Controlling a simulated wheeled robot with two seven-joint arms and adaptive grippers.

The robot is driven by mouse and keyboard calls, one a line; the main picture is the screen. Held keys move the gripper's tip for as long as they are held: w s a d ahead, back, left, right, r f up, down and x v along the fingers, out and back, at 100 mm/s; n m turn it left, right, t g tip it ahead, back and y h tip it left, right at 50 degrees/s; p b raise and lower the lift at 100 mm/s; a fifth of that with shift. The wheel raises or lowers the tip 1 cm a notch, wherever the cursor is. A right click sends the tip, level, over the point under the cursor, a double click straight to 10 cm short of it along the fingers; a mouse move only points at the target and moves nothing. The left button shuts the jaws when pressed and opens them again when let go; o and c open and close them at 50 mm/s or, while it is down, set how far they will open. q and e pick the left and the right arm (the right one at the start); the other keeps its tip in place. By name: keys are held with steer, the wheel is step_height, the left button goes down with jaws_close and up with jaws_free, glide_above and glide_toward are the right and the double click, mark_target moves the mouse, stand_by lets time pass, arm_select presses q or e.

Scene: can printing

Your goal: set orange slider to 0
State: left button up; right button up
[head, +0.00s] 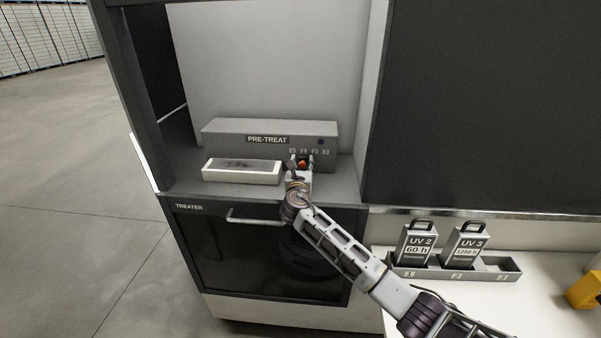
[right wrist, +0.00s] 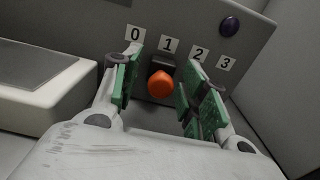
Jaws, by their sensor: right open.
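The orange slider (right wrist: 161,84) is a round orange knob on the front of the grey PRE-TREAT box (head: 225,134). In the right wrist view it sits below the label 1 (right wrist: 169,45), to the right of the label 0 (right wrist: 134,35). My right gripper (right wrist: 163,90) is open, with one green-padded finger on each side of the knob. A gap shows between the knob and each finger. In the head view the right gripper (head: 301,163) is in front of the box and the knob shows small between its fingers. My left gripper is not in view.
A white tray (head: 240,176) stands just left of the right gripper on the shelf. A dark blue button (right wrist: 229,26) is at the box's right end. Below is the treater door with its handle (head: 255,220).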

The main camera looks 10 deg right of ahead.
steer(key=shift+s, duration=0.15)
steer(key=v, duration=1.1)
steer(key=shift+s, duration=0.3)
steer(key=shift+a, duration=0.25)
